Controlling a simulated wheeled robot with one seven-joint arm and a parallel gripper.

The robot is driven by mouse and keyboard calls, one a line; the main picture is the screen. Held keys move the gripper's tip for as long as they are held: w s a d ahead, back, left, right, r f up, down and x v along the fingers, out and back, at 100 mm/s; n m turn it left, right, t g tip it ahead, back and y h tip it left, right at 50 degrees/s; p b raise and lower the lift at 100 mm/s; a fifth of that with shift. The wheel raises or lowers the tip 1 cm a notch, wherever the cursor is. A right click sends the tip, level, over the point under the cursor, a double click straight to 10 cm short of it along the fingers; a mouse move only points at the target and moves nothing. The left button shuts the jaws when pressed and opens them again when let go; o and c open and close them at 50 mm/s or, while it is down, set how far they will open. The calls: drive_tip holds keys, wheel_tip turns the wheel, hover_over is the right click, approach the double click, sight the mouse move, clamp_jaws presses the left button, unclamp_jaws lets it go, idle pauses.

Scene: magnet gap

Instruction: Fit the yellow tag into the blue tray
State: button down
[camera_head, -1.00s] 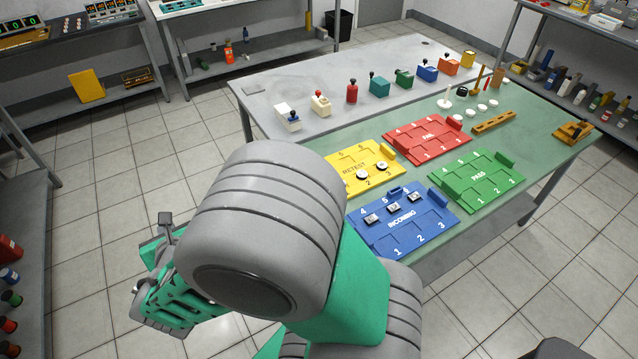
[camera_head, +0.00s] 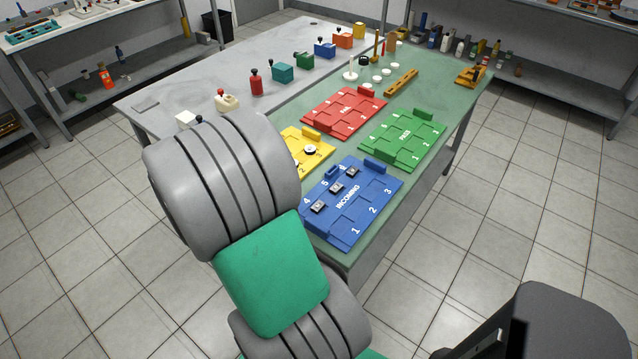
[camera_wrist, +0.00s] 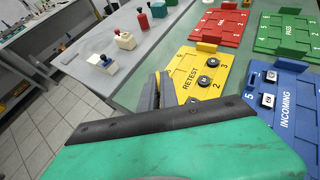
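The blue tray (camera_head: 367,215), marked INCOMING, lies on the green bench top with three small silver-and-black square pieces in its far-left row. Part of it shows at the right edge of the wrist view (camera_wrist: 282,105). I cannot make out a separate yellow tag. My gripper (camera_wrist: 158,88) shows only partly in the wrist view, beyond my green housing, at the left edge of the yellow tray (camera_wrist: 203,88). Yellow shows around its grey finger parts; I cannot tell whether that is a tag or the tray. In the head view my arm hides the gripper.
The yellow RETEST tray holds round pieces. A red tray (camera_head: 345,112) and a green tray (camera_head: 403,138) lie beyond the blue one. Several coloured blocks stand on the adjoining grey table (camera_head: 235,80). A wooden holder (camera_head: 400,82) lies further back. Floor is open to the right.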

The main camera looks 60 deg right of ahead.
drive_tip(key=s+d+f+m+g+h+b, duration=0.1)
drive_tip(key=s+d+m+g+b, duration=0.25)
drive_tip(key=s+d, duration=1)
drive_tip(key=s+d+f+m+g+b, duration=0.1)
drive_tip(key=s+d+m+g+b, duration=0.3)
drive_tip(key=s+d, duration=1)
drive_tip(key=shift+g, duration=0.25)
drive_tip(key=w+a+f, duration=0.2)
drive_tip(key=w+f, duration=0.1)
drive_tip(key=f, duration=0.1)
drive_tip(key=w+a+f, duration=0.3)
drive_tip(key=f, duration=0.1)
drive_tip(key=w+a+f, duration=0.2)
drive_tip(key=w+f, duration=0.2)
drive_tip(key=shift+a+f, duration=0.2)
drive_tip(key=shift+a, duration=0.15)
drive_tip(key=shift+d+f, duration=0.1)
drive_tip(key=shift+f, duration=0.2)
drive_tip(key=c, duration=1.6)
unclamp_jaws()
drive_tip(key=shift+r, duration=0.1)
